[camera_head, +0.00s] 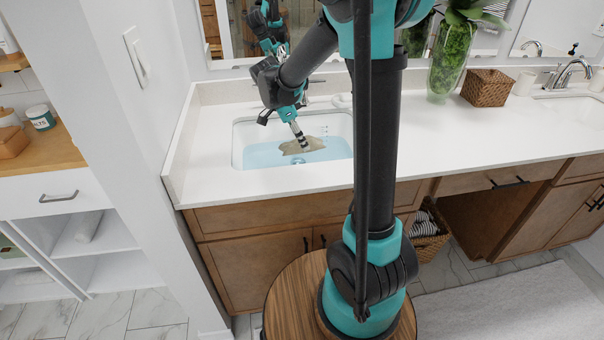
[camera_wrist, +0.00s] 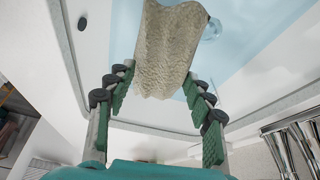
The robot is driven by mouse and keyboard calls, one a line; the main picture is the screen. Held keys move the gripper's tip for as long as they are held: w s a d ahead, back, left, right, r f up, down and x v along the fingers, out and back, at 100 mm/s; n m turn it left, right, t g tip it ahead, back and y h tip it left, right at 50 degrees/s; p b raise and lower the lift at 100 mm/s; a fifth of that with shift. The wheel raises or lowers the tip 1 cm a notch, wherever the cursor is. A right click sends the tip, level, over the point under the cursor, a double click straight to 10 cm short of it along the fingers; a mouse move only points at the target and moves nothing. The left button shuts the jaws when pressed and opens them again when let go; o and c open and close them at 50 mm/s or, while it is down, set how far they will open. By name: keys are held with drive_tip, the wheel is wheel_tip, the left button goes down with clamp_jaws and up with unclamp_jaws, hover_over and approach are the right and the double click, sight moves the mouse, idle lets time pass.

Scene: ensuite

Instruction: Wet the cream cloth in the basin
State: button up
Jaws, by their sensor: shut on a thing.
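The cream cloth (camera_head: 292,147) hangs from my gripper (camera_head: 301,139) inside the left basin (camera_head: 241,133), which holds pale blue water (camera_head: 260,157). In the head view the cloth overlaps the water; how deep its lower edge reaches is unclear. In the wrist view the crumpled, textured cloth (camera_wrist: 167,48) lies between the green-padded fingers of my gripper (camera_wrist: 158,78), which is shut on it. Water also shows behind the cloth in the wrist view (camera_wrist: 240,40). My arm crosses the head view and hides part of the counter to the right of the basin.
The white counter (camera_head: 450,135) is clear in the middle. A glass vase with greenery (camera_head: 450,62) and a woven box (camera_head: 486,88) stand at its back. A second basin with a chrome faucet (camera_head: 570,72) is at right. A wall with a switch (camera_head: 136,58) borders the left.

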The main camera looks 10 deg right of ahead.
drive_tip(key=shift+r, duration=2.7)
drive_tip(key=shift+f, duration=0.15)
